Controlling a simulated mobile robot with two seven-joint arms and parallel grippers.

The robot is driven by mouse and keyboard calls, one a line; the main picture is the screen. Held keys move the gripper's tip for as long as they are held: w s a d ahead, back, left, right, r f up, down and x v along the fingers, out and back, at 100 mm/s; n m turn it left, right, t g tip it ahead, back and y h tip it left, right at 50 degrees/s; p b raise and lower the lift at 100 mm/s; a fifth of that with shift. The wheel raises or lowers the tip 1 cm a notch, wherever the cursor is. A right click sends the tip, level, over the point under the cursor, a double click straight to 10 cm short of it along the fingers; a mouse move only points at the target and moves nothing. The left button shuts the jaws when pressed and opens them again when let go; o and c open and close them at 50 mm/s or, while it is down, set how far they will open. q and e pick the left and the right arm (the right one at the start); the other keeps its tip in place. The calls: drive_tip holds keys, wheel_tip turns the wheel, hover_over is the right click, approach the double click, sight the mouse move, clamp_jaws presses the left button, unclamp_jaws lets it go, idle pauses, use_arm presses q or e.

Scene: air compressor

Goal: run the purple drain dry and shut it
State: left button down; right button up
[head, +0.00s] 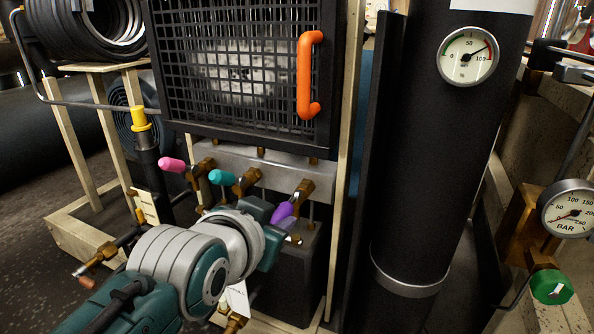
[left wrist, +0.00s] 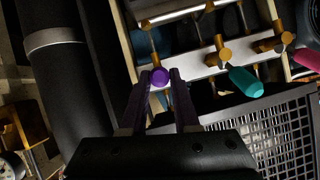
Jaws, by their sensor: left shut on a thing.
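The purple drain handle (head: 284,213) is the rightmost of three coloured valve levers on a brass-fitted metal manifold (head: 240,172). My left gripper (head: 290,222) comes in from the lower left and is shut on the purple handle. In the left wrist view the rounded purple end (left wrist: 159,76) shows between the two fingertips of my left gripper (left wrist: 160,80). The fingers and wrist partly hide the lever in the head view. I cannot see any fluid coming out of the drain. My right gripper is not in view.
A pink lever (head: 172,165) and a teal lever (head: 222,177) stand left of the purple one. Above is a black grille (head: 235,70) with an orange handle (head: 306,75). A dark cylinder (head: 425,170) with a percent gauge (head: 467,56) stands right, near a BAR gauge (head: 569,208) and green knob (head: 551,287).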

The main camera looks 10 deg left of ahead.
use_arm(q)
drive_tip(key=shift+r+g+p, duration=0.55)
drive_tip(key=shift+g+p, duration=0.15)
drive_tip(key=shift+p, duration=0.45)
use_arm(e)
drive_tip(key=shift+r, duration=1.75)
use_arm(q)
drive_tip(key=shift+f, duration=0.1)
drive_tip(key=c, duration=0.7)
unclamp_jaws()
drive_tip(key=shift+o, duration=0.2)
drive_tip(key=shift+s+r+p, duration=0.1)
drive_tip(key=shift+r+p, duration=0.15)
drive_tip(key=shift+p, duration=0.1)
drive_tip(key=p+v, duration=0.6)
drive_tip(key=v, duration=0.3)
drive_tip(key=shift+s+p, duration=0.25)
drive_tip(key=shift+p, duration=0.15)
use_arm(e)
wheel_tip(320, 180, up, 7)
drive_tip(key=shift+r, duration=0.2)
